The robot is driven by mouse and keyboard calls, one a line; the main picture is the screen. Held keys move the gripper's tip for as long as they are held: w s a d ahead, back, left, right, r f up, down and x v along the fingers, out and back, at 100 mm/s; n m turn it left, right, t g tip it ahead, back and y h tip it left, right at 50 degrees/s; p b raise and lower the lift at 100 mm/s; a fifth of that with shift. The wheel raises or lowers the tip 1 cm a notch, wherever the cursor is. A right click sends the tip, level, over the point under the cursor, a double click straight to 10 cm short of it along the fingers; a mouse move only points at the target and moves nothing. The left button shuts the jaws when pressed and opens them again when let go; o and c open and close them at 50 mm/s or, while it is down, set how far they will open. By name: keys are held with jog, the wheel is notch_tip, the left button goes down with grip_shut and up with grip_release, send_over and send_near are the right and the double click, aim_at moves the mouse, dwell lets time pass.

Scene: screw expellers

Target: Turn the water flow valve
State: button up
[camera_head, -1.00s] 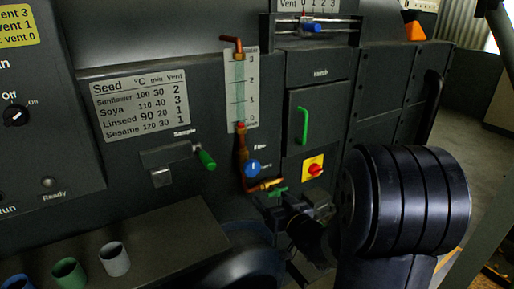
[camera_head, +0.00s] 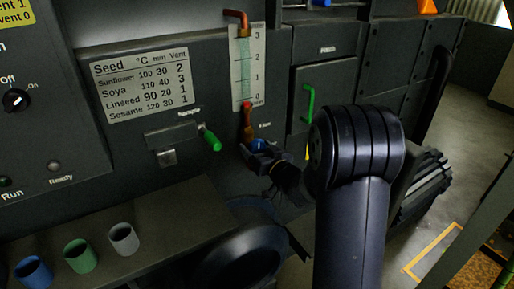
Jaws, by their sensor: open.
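The blue water flow valve knob (camera_head: 258,145) sits on the copper pipe below the sight gauge (camera_head: 246,65) on the dark machine panel. It is largely hidden by my gripper. My gripper (camera_head: 256,151) is open, with its jaws right at the knob. I cannot tell whether the fingers touch it or stand on both sides of it. The orange pipe piece (camera_head: 248,120) shows just above the knob, and the "Flow" label is partly visible to its right. The lower pipe is hidden behind my gripper.
A green-tipped sample lever (camera_head: 211,140) juts out to the left of the valve. A green hatch handle (camera_head: 309,105) is to its right. A ledge with grey (camera_head: 123,238), green (camera_head: 80,256) and blue (camera_head: 33,272) cups stands at the lower left.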

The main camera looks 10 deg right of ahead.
jog(key=shift+w, duration=0.2)
jog(key=c, duration=1)
jog(key=shift+f+b, duration=0.1)
jog(key=shift+b, duration=0.2)
